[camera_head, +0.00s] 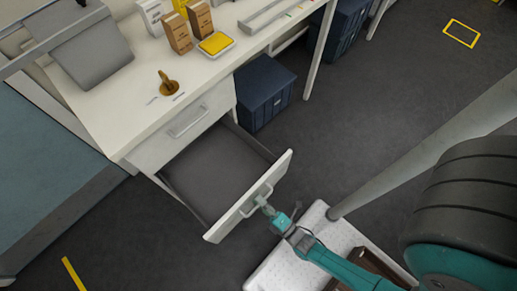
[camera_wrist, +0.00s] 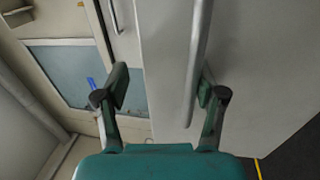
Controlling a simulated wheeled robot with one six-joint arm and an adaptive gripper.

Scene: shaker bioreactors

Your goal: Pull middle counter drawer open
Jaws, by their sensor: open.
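The counter drawer below the top one is pulled well out, and its white front (camera_head: 225,222) stands away from the counter. Its inside (camera_head: 215,165) looks grey and empty. Its bar handle (camera_head: 268,189) is on the outer face. My gripper (camera_head: 263,203) is at this handle. In the wrist view my gripper (camera_wrist: 168,90) has its two fingers apart, with the light grey handle bar (camera_wrist: 197,60) between them, close to the right finger. I cannot tell whether a finger touches the bar. The closed drawer above (camera_head: 185,130) has its own handle (camera_head: 188,121).
The white counter top (camera_head: 125,115) holds brown boxes (camera_head: 178,33), a yellow-topped tray (camera_head: 215,44) and a small brown item (camera_head: 168,83). A dark blue bin (camera_head: 265,92) stands under the counter beside the drawers. Dark floor (camera_head: 370,115) is free to the right.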

